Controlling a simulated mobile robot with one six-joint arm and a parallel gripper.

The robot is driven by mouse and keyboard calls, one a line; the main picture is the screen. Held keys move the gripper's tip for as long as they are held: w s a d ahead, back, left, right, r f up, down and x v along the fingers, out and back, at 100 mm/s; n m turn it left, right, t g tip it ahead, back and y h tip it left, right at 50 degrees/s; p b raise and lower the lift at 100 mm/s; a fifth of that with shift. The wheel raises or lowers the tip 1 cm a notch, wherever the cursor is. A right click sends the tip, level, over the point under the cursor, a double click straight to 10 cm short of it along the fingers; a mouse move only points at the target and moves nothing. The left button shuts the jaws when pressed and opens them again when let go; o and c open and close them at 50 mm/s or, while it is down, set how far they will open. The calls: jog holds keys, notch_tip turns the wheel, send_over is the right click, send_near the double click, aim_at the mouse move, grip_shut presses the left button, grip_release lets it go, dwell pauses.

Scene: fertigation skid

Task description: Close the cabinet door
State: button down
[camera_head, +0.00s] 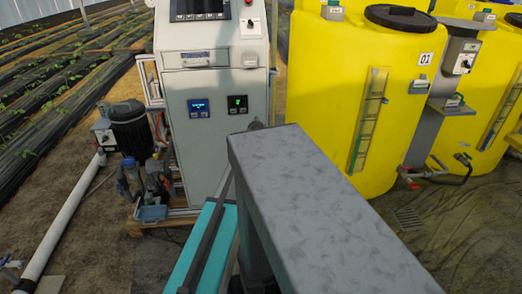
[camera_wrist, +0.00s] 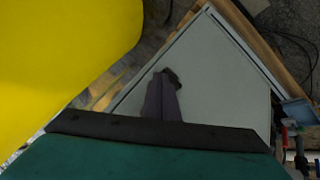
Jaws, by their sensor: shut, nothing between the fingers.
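The cabinet (camera_head: 215,150) is a pale grey box with control displays, standing at the centre left of the head view. Its lower front is a plain panel below two small displays, and it looks flush there; whether the door stands slightly ajar I cannot tell. In the wrist view the pale panel (camera_wrist: 215,90) fills the middle, with dark seams along its edges. My gripper (camera_wrist: 170,80) shows there as a dark narrow pair of fingers, closed together and empty, over the panel. Whether the fingertips touch it is unclear. The gripper is not visible in the head view.
Yellow tanks (camera_head: 350,90) stand right of the cabinet, with a grey post and valves beside them. A black pump (camera_head: 130,130) and white pipe (camera_head: 65,225) lie to its left. A large grey metal beam (camera_head: 320,200) blocks the foreground. Wooden pallet edge (camera_wrist: 255,40) borders the panel.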

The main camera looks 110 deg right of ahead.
jog(key=shift+w+d, duration=0.15)
jog(key=shift+w, duration=0.2)
